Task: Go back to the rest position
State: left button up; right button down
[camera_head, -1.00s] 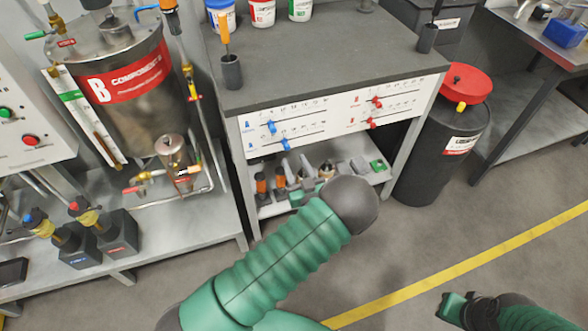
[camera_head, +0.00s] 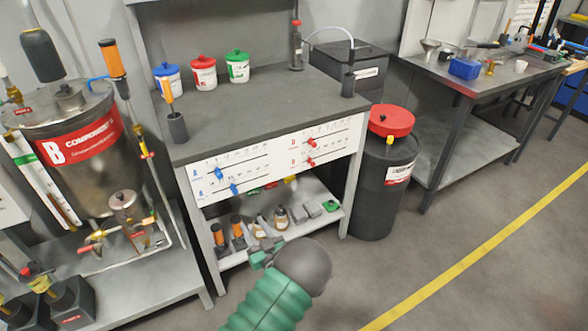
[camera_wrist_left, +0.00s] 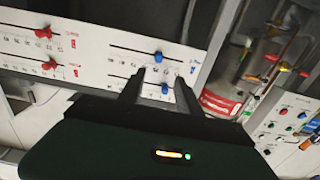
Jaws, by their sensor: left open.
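My left arm (camera_head: 268,302) comes up from the bottom edge in the head view, with a dark rounded joint over its front. Part of my left gripper (camera_head: 261,258) shows past that joint, in front of the bench's lower shelf; its fingers are mostly hidden there. In the left wrist view the two dark fingers of my left gripper (camera_wrist_left: 159,72) stand apart with nothing between them. The slider panel (camera_wrist_left: 100,48) appears beyond them, upside down. My right gripper is not in view.
The bench (camera_head: 262,105) holds blue, red and green-lidded tubs. Its lower shelf (camera_head: 325,222) holds several tools and bottles. A black drum with a red lid (camera_head: 392,122) stands to the right. A metal tank (camera_head: 85,150) stands left. Floor is clear at lower right.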

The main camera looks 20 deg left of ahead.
pick_arm(q)
jog(key=s+d+m+g+h, duration=0.3)
jog(key=s+d+m+h, duration=0.1)
jog(key=d+h, duration=0.7)
jog(key=s+d+r+m+g+h, duration=0.1)
jog(key=s+d+r+m+g, duration=0.15)
jog(key=s, duration=0.65)
jog(key=s+d+r+m+g+h, duration=0.1)
jog(key=s+m+g+h, duration=0.15)
jog(key=s, duration=0.55)
notch_tip(320, 180, up, 22)
jog(key=s+g+p, duration=0.1)
jog(key=s+p, duration=0.2)
jog(key=p, duration=1.8)
jog(key=shift+a+m+y+p, duration=0.2)
jog(key=shift+m+y+p, duration=0.1)
jog(key=shift+m+y, duration=0.15)
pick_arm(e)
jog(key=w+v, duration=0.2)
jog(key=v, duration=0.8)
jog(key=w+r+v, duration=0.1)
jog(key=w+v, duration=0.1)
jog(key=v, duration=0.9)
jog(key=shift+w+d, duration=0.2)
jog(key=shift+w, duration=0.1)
pick_arm(q)
jog(key=shift+w+f, duration=0.15)
